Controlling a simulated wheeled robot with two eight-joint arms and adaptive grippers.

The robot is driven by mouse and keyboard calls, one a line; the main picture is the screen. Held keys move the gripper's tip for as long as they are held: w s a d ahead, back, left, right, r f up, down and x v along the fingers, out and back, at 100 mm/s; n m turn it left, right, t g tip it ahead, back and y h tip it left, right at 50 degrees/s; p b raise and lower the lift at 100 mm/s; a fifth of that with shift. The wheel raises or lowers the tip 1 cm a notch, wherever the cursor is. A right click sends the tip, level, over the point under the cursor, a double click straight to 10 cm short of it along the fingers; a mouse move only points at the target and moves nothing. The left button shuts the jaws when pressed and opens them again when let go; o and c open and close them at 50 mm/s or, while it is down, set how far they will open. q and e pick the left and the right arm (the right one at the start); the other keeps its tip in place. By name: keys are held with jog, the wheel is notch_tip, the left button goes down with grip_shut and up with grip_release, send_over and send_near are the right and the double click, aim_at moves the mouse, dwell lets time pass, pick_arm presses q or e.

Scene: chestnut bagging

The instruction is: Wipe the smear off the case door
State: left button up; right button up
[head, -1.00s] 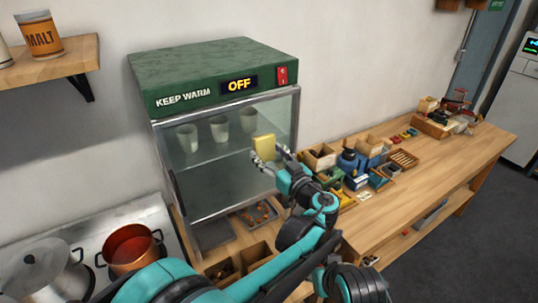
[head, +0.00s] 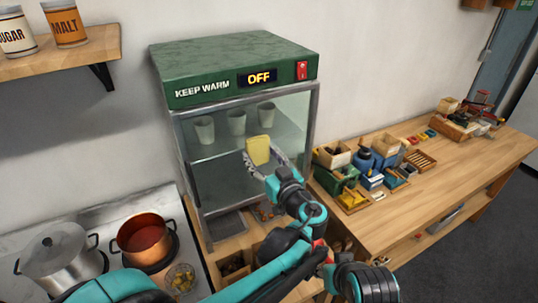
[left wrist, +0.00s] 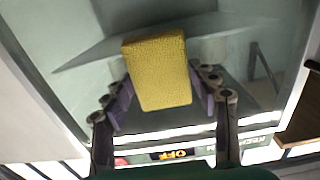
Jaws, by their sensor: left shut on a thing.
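The warming case (head: 237,58) has a green top and a glass front door (head: 215,165) with a metal frame. My left gripper (head: 262,160) is shut on a yellow sponge (head: 258,150) and holds it in front of the door glass. In the left wrist view the sponge (left wrist: 158,72) sits between the two fingers, with the glass behind it. I cannot tell whether the sponge touches the glass. I cannot make out a smear on the door. My right gripper is not in view.
White cups (head: 237,122) stand on the shelf inside the case. A copper pot (head: 143,240) and a steel pot (head: 62,255) stand on the stove at left. Boxes and small items (head: 365,165) crowd the bench (head: 425,195) at right, whose front part is clear.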

pick_arm(q)
jog(key=a, duration=0.1)
jog(key=s+a, duration=0.1)
jog(key=a, duration=0.1)
jog(key=shift+s+a, duration=0.25)
jog(key=shift+a, duration=0.15)
jog(key=shift+v, duration=2.9)
